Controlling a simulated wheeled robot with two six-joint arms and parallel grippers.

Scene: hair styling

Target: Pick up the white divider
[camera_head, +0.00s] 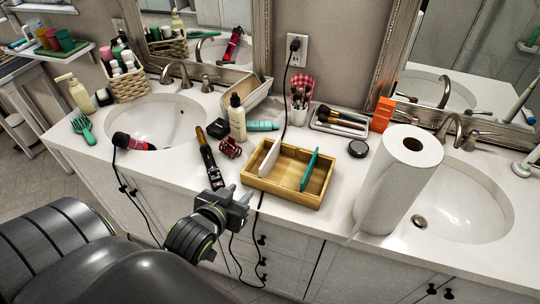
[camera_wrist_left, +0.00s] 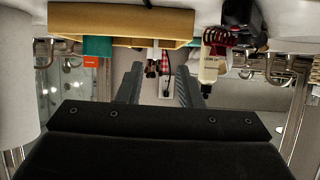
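The white divider (camera_head: 269,157) stands upright in the left part of a bamboo box (camera_head: 291,196) on the counter. A teal divider (camera_head: 309,171) stands in the same box, to its right. My left gripper (camera_head: 228,194) is in front of the counter, below and left of the box, apart from both dividers. Its two fingers are spread with nothing between them, as the left wrist view (camera_wrist_left: 160,88) also shows. The box (camera_wrist_left: 120,20) shows at the top of that view. My right gripper is not in view.
A black and gold styling tool (camera_head: 208,160) and a red hair clip (camera_head: 230,147) lie left of the box. A paper towel roll (camera_head: 399,185) stands to its right. A cream bottle (camera_head: 237,117) stands behind. Black cords hang over the counter's front edge near my gripper.

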